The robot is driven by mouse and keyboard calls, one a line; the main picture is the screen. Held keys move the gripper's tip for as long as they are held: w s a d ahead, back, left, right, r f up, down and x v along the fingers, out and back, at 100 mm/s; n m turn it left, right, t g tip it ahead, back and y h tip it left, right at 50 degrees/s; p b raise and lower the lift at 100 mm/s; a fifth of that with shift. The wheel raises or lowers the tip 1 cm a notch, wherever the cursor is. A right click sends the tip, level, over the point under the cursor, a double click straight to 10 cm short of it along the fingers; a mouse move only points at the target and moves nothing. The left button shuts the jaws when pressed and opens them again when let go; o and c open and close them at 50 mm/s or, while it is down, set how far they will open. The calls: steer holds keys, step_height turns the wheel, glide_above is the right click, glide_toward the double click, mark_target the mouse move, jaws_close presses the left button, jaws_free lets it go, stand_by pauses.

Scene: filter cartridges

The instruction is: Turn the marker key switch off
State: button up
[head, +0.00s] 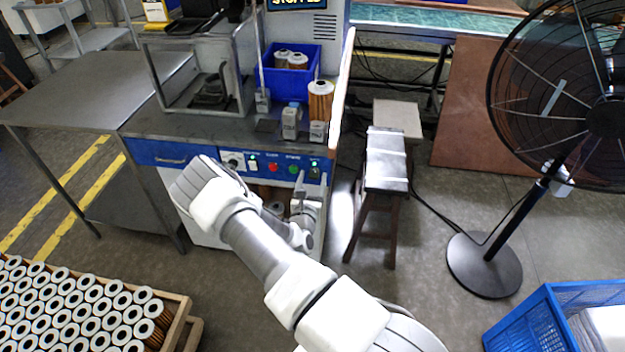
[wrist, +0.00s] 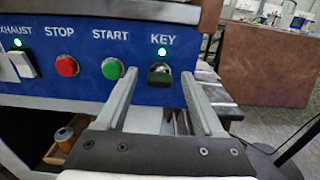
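The key switch (wrist: 160,75) sits at the right end of the blue control panel under the label KEY, with a green light (wrist: 161,50) lit above it. It is dark, and its exact turn position is hard to tell. In the head view the key switch (head: 314,173) is at the panel's right end. My gripper (wrist: 157,76) is open, its two grey fingers pointing at the panel, one on each side of the key switch. No object shows between the fingers; whether they touch the panel is unclear. In the head view the fingers are hard to make out.
A green START button (wrist: 112,68), a red STOP button (wrist: 66,66) and a white exhaust rocker (wrist: 22,64) are left of the key. A display (head: 294,4) reads STOPPED. A stool (head: 386,160) stands right of the machine, and a fan (head: 560,100) farther right.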

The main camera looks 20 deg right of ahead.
jaws_close()
steer(key=shift+n, duration=0.4)
steer(key=n+p, duration=0.1)
steer(key=n, duration=0.3)
steer(key=shift+a+p, duration=0.1)
steer(key=shift+p, duration=0.2)
steer(key=n+p, duration=0.1)
steer(key=n, duration=0.8)
steer(key=shift+f+p, duration=0.15)
steer(key=shift+p, duration=0.15)
steer(key=shift+f+n, duration=0.1)
steer(key=shift+n, duration=1.9)
